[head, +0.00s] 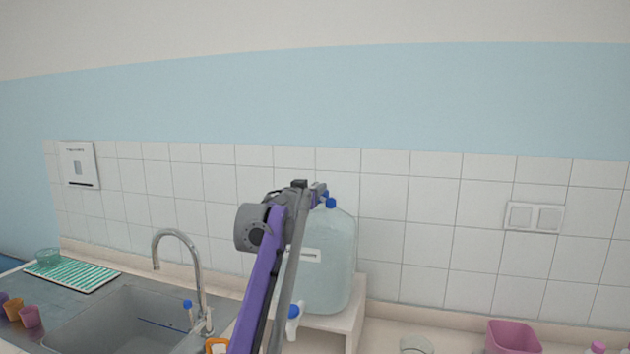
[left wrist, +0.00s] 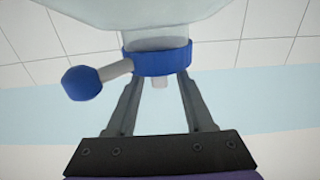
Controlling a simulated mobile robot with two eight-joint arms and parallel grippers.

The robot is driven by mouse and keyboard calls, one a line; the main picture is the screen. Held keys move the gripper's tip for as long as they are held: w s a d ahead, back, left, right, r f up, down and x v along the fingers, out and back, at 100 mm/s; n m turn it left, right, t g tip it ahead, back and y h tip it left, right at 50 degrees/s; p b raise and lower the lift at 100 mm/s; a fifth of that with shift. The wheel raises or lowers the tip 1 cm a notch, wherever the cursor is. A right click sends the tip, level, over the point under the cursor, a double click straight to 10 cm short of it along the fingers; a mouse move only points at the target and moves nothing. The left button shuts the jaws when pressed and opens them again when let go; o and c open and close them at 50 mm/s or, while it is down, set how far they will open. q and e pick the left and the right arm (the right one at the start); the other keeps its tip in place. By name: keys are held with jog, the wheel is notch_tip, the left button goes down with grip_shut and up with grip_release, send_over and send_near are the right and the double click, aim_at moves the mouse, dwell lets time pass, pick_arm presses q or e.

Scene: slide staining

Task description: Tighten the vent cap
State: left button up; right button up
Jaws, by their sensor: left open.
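A large clear carboy (head: 335,260) stands on a raised white stand beside the sink. Its blue vent cap (left wrist: 157,59) fills the middle of the left wrist view as a ring on the neck, with a pale side stub ending in a blue knob (left wrist: 82,83). In the head view the blue knob (head: 330,203) shows at the carboy's top. My left gripper (head: 320,191) is at the carboy's top. In the wrist view its open fingers (left wrist: 158,80) reach up to the cap, their tips partly hidden by the ring. I cannot tell whether they touch it. My right gripper is out of view.
My left arm crosses in front of the carboy. The stand (head: 352,322) lifts it above the counter. A curved faucet (head: 183,236) and sink are to the left. A pink bin (head: 511,338) and a glass beaker (head: 416,345) stand to the right. The tiled wall is close behind.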

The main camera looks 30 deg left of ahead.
pick_arm(q)
jog(key=shift+p+x, duration=0.35)
jog(key=shift+x, duration=1)
grip_shut()
jog(key=shift+r, duration=0.1)
dwell(0.4)
